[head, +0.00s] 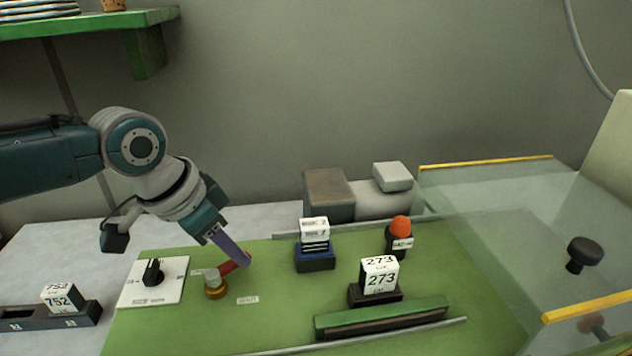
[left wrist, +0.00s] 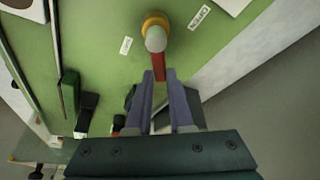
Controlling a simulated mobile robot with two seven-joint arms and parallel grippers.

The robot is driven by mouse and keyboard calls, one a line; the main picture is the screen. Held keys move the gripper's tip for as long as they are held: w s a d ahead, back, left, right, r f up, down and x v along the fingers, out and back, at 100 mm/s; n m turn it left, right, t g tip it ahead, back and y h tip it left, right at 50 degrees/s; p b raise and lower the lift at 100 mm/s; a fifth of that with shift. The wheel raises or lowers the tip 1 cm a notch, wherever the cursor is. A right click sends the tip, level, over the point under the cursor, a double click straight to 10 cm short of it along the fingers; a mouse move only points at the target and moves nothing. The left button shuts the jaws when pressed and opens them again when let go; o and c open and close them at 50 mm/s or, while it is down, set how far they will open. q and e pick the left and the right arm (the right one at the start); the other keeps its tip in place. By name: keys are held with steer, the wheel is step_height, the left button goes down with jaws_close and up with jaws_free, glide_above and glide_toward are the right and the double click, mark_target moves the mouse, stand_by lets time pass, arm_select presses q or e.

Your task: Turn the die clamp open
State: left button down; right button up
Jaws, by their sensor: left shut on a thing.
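The die clamp is a brass base (head: 216,291) with a grey hub and a red lever (head: 236,263) on the green mat. In the left wrist view the lever (left wrist: 158,68) runs from the hub (left wrist: 156,38) toward my fingers. My left gripper (head: 243,263) reaches down from the back left, its purple fingers shut on the lever's outer end. In the left wrist view the fingertips (left wrist: 159,76) lie on both sides of it. A label (left wrist: 199,18) that seems to read OPEN and another label (left wrist: 126,45) lie near the clamp. My right gripper is not in view.
A white dial plate (head: 170,285) is left of the clamp. Numbered blocks (head: 380,279) on dark stands, an orange-topped post (head: 400,228) and a green bar (head: 380,315) stand to the right. A clear guard (head: 500,215) with a black knob (head: 584,252) covers the far right.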

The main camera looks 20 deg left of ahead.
arm_select(q)
steer(key=n, duration=0.1)
steer(key=n+p, duration=0.1)
steer(key=n+y+p, duration=0.1)
steer(key=shift+w+a+r, duration=0.1)
steer(key=shift+a+r, duration=0.15)
steer(key=shift+a, duration=0.1)
steer(key=n+p, duration=0.1)
steer(key=a+n+y+p, duration=0.1)
steer(key=shift+n, duration=0.3)
steer(key=n, duration=0.1)
steer(key=n+y+p, duration=0.1)
steer(key=shift+a+f+n, duration=0.1)
steer(key=shift+a+n, duration=0.2)
steer(key=shift+a, duration=0.05)
steer(key=shift+s+a+f+n+y+p, duration=0.1)
steer(key=shift+a+n+y+p, duration=0.2)
steer(key=shift+n, duration=0.45)
steer(key=shift+s+a+n+y+p, duration=0.1)
steer(key=shift+a+n+y+p, duration=0.15)
steer(key=shift+n, duration=0.5)
steer(key=c, duration=0.8)
jaws_free()
